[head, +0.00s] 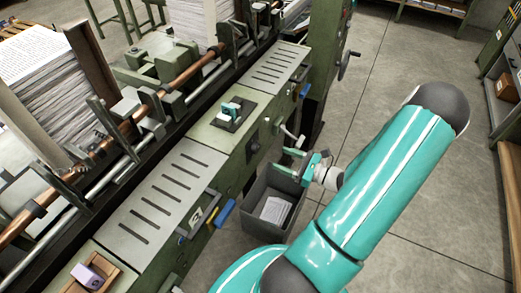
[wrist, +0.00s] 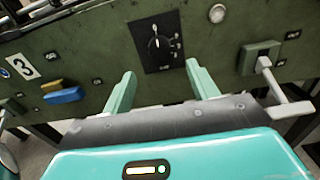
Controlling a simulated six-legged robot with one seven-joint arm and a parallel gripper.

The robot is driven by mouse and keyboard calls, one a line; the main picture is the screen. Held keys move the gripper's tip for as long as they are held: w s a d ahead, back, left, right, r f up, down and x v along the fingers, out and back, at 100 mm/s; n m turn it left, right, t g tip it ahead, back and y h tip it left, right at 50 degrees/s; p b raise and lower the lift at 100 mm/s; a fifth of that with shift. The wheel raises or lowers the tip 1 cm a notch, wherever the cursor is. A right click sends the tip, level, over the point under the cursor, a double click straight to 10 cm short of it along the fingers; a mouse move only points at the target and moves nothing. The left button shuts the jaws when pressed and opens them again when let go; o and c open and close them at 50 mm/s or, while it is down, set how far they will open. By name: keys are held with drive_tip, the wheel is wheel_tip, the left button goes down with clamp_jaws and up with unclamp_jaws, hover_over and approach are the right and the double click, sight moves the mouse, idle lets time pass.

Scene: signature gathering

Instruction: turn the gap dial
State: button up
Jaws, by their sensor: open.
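The gap dial (wrist: 160,48) is a dark round knob with a pale pointer on a black plate, set in the green machine front. Pale marks surround it on the plate; I cannot read them. In the head view it shows small and dark (head: 253,147) on the machine's side. My gripper (wrist: 160,70) is open and empty. Its two green fingers are spread below the dial in the wrist view, one to each side, apart from it. In the head view my gripper (head: 288,161) is to the right of the dial, above a grey bin.
A lever with a pale handle (wrist: 285,98) sticks out right of the dial. A blue handle (wrist: 62,96) and a number 3 plate (wrist: 20,67) are at left. The grey bin (head: 294,188) holding papers stands below. Floor at right is open.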

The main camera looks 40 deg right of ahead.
sight(258, 149)
drive_tip(key=x, duration=0.8)
drive_tip(key=shift+w+a, duration=0.1)
drive_tip(key=shift+w, duration=0.1)
drive_tip(key=shift+c, duration=0.2)
drive_tip(key=c, duration=1)
